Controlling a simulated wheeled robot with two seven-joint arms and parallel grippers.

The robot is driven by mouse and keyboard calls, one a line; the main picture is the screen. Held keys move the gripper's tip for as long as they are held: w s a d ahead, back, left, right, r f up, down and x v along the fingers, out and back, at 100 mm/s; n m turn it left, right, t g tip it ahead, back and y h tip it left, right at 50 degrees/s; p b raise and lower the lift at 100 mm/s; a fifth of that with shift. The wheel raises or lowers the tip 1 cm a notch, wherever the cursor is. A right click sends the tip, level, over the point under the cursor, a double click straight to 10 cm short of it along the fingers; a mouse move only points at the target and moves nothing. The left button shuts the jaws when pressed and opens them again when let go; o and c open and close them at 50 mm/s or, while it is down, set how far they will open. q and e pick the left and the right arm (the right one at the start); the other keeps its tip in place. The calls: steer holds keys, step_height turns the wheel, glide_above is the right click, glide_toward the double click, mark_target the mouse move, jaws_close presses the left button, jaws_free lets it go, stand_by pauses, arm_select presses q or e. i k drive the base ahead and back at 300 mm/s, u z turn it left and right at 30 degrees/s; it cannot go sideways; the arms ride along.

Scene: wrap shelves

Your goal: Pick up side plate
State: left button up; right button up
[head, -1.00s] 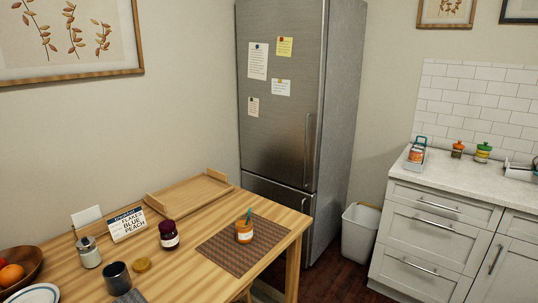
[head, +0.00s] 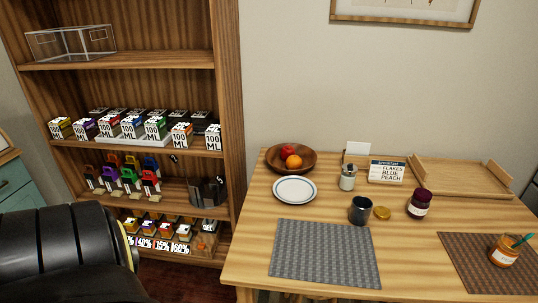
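The side plate (head: 295,189) is white with a blue ring near its rim. It lies flat and empty on the wooden table (head: 245,262), in front of a brown fruit bowl and behind a grey placemat. Nothing covers it. My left arm shows as a black rounded part at the lower left of the head view, well to the left of the table. No fingers of my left gripper show. My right gripper is not in view.
Close to the plate are the fruit bowl (head: 275,168), a sugar jar (head: 347,177), a dark cup (head: 360,210) and the grey placemat (head: 325,253). A wooden tray (head: 458,175) lies farther right. A loaded shelf unit (head: 228,80) stands left of the table.

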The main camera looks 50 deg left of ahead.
mark_target(289, 189)
steer(key=u, duration=1.4)
